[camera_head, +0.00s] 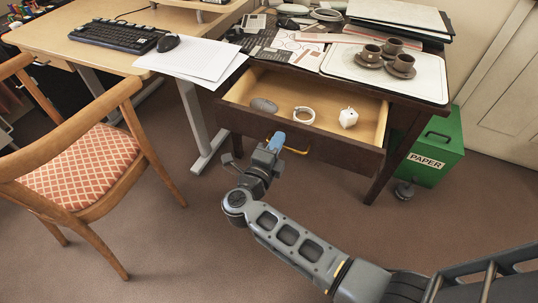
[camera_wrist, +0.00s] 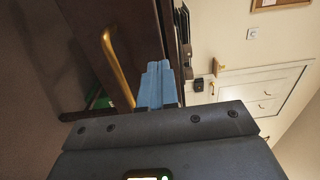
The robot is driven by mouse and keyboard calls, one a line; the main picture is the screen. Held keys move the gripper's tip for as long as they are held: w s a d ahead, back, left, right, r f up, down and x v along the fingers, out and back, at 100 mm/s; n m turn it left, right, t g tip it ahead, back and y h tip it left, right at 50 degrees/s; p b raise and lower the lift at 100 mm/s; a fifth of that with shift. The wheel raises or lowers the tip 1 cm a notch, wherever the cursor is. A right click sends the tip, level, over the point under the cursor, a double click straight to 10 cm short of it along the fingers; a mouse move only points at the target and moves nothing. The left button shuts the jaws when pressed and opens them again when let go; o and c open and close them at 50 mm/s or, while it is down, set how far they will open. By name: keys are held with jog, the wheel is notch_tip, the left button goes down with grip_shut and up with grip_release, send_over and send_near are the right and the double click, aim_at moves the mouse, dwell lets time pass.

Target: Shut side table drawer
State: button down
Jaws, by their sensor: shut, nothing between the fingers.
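The side table (camera_head: 447,101) is dark wood, and its drawer (camera_head: 345,150) is pulled well out. A brass handle (camera_head: 296,151) is on the drawer front; it also shows in the wrist view (camera_wrist: 118,68). Inside the drawer lie a grey oval object (camera_head: 263,105), a white ring-like object (camera_head: 304,115) and a small white object (camera_head: 348,117). My gripper (camera_head: 276,140) is shut and empty, its blue fingertips at the drawer front, left of the handle. In the wrist view the fingertips (camera_wrist: 157,85) are together beside the front; I cannot tell whether they touch it.
A wooden chair (camera_head: 75,165) stands left. A desk (camera_head: 110,40) with a keyboard and mouse adjoins the table. Brown cups on a tray (camera_head: 428,77) and papers lie on top. A green paper bin (camera_head: 432,150) stands right. Floor in front is clear.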

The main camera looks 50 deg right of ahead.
aim_at(287, 125)
jog(key=shift+x, duration=1.75)
jog(key=b+x, duration=0.4)
jog(key=x, duration=1.7)
jog(key=shift+d+f, duration=0.1)
jog(key=shift+d, duration=0.05)
